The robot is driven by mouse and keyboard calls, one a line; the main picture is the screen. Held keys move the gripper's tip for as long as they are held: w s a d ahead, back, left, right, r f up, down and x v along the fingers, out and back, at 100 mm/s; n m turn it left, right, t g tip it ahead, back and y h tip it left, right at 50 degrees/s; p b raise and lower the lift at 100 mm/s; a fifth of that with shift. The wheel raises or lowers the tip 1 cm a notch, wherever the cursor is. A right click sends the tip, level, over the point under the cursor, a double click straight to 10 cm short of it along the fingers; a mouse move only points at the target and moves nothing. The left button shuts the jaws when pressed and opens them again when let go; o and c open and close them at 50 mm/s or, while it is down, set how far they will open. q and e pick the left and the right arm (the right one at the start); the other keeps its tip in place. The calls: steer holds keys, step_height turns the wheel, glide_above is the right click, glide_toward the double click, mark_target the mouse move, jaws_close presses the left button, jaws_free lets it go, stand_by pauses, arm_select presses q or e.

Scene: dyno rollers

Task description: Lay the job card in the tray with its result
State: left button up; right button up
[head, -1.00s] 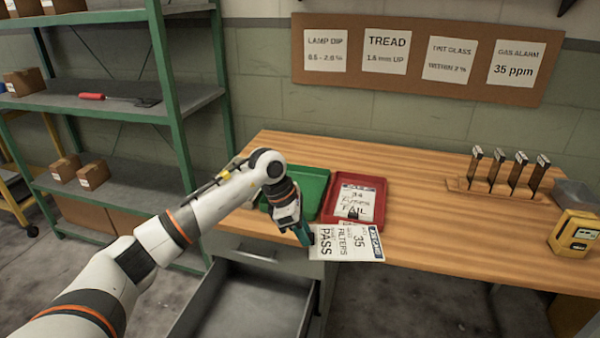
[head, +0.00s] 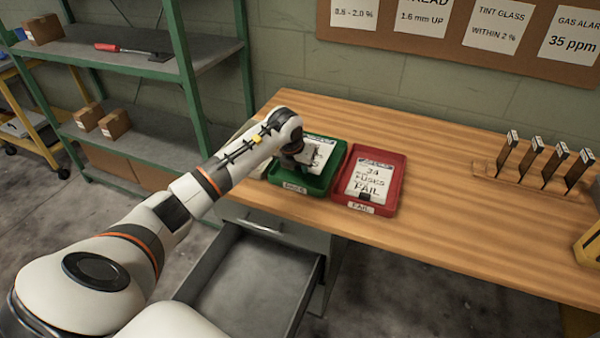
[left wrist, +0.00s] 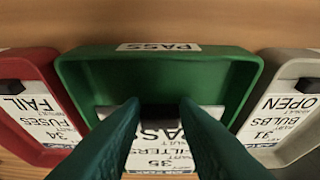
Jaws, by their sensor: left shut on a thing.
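The job card (head: 319,155), white and reading 35 FILTERS PASS, is at the green tray (head: 327,186) in the head view, partly hidden by my arm. The green tray (left wrist: 250,75) carries a PASS label in the left wrist view. There the card (left wrist: 160,160) lies within the tray's outline, between and behind my fingers. My left gripper (left wrist: 160,108) is shut on the card by its dark block. I cannot tell whether the card touches the tray floor. My left gripper (head: 290,160) is over the tray in the head view. My right gripper is not in view.
A red FAIL tray (head: 400,175) with a FUSES card stands right of the green one. A grey tray (left wrist: 283,68) with a BULBS OPEN card stands on the other side. An open drawer (head: 250,280) juts out below. The bench to the right is clear up to a rack (head: 530,185).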

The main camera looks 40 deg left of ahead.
mark_target(300, 181)
arm_select(q)
step_height(300, 181, down, 4)
steer(key=shift+f, duration=0.1)
steer(key=o, duration=1)
steer(key=shift+c, duration=0.2)
steer(key=shift+r, duration=0.2)
steer(key=v, duration=1.2)
steer(key=shift+f, duration=0.15)
